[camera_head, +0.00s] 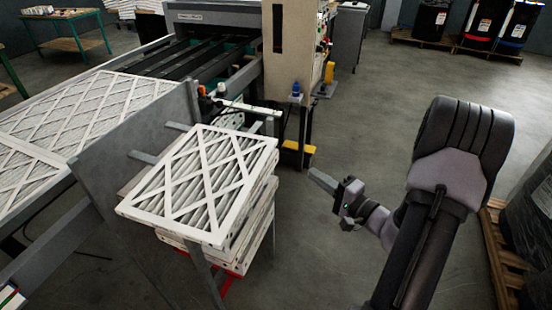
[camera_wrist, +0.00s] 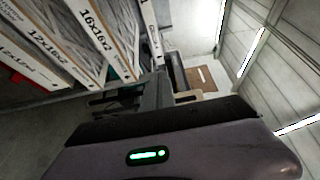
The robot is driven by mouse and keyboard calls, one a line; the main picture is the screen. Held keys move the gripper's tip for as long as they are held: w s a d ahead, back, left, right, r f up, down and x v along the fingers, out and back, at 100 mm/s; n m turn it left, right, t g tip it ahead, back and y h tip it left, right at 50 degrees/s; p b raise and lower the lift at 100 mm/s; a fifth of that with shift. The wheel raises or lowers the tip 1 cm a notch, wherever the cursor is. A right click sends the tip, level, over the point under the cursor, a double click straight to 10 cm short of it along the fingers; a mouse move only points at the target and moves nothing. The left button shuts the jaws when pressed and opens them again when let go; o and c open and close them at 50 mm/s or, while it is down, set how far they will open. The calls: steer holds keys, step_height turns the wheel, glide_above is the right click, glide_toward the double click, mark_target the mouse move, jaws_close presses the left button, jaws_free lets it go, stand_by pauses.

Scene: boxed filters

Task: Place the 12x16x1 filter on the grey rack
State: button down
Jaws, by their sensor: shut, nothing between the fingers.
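A stack of white-framed filters stands left of centre in the head view, and its top filter (camera_head: 205,180) lies flat with pleats and crossed strips showing. In the wrist view, filter edges fill the upper left. One edge reads 16x16x2 (camera_wrist: 97,32), and the edge beside it starts with 12x16 (camera_wrist: 48,48), its last figure hard to read. I cannot tell which one is the 12x16x1 filter. A grey metal frame (camera_head: 112,165) with an upright plate and short bars adjoins the stack; whether it is the grey rack is unclear. My gripper (camera_head: 322,181) is shut and empty, right of the stack and apart from it.
A conveyor carrying large filters (camera_head: 90,100) runs along the left into a machine with a beige cabinet (camera_head: 292,60). Black bins on a pallet (camera_head: 440,40) stand at the back right, and another pallet (camera_head: 500,255) lies at the right edge. Open floor lies between.

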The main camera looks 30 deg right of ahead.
steer(key=b, duration=0.1)
glide_toward(269, 158)
steer(key=w+d, duration=0.3)
steer(key=w, duration=0.2)
steer(key=shift+w+a, duration=0.7)
steer(key=shift+a, duration=0.25)
steer(key=shift+w+a+b, duration=0.3)
steer(key=shift+w+a, duration=0.05)
steer(key=shift+a, duration=0.15)
steer(key=shift+w+a+b, duration=0.6)
steer(key=shift+a+b, duration=0.1)
steer(key=shift+a, duration=0.2)
